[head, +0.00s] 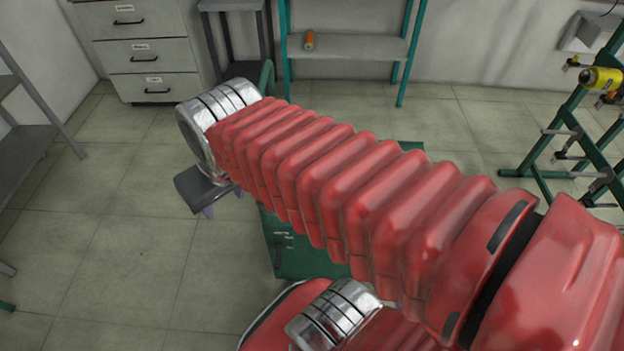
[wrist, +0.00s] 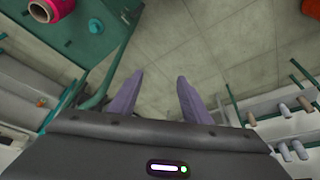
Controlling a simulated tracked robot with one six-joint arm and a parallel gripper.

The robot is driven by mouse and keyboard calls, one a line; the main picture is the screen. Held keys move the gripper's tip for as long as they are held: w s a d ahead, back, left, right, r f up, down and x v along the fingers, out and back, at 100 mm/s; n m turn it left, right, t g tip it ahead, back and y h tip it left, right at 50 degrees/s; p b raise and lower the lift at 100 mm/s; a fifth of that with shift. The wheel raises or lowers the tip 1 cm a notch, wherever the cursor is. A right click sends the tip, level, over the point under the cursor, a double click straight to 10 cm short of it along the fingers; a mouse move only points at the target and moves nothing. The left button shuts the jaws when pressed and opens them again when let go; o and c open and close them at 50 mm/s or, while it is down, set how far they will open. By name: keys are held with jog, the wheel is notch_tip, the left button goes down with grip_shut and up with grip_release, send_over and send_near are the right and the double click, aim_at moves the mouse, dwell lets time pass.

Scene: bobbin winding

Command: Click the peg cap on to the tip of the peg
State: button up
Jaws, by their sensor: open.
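My gripper (wrist: 158,82) is open in the wrist view, with two purple fingers apart and only floor between them. In the head view my gripper (head: 207,210) hangs at the left end of my red arm, above the floor, its fingers mostly hidden. A green rack (head: 572,125) at the right edge of the head view bears several pegs. A yellow spool (head: 602,79) sits on it, with a small dark piece (head: 573,62) at its left that I cannot tell as peg tip or cap. I cannot make out the peg cap for certain.
A dark green bench (head: 290,258) is partly hidden behind my arm. The wrist view shows a red spool (wrist: 50,10) on a green surface. An orange item (head: 309,39) lies on the back shelf (head: 350,47). Drawers (head: 148,50) stand at back left.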

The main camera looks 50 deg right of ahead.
jog(key=w+d+f+m, duration=0.2)
jog(key=d+f+m, duration=0.7)
jog(key=d+f, duration=0.2)
jog(key=w+d+f+m+g+y, duration=0.1)
jog(key=w+d+f+m, duration=0.2)
jog(key=d+f+m, duration=0.6)
jog(key=w+d+f+m+g+y, duration=0.1)
jog(key=w+d+f+m, duration=0.2)
jog(key=d+f+m, duration=0.6)
jog(key=shift+d+f, duration=2.1)
jog(key=shift+d, duration=0.25)
jog(key=shift+w+f, duration=0.1)
jog(key=shift+f, duration=0.05)
jog(key=shift+x, duration=4.4)
jog(key=shift+a, duration=0.2)
jog(key=shift+s+f, duration=0.1)
jog(key=shift+s, duration=0.1)
jog(key=c, duration=1.1)
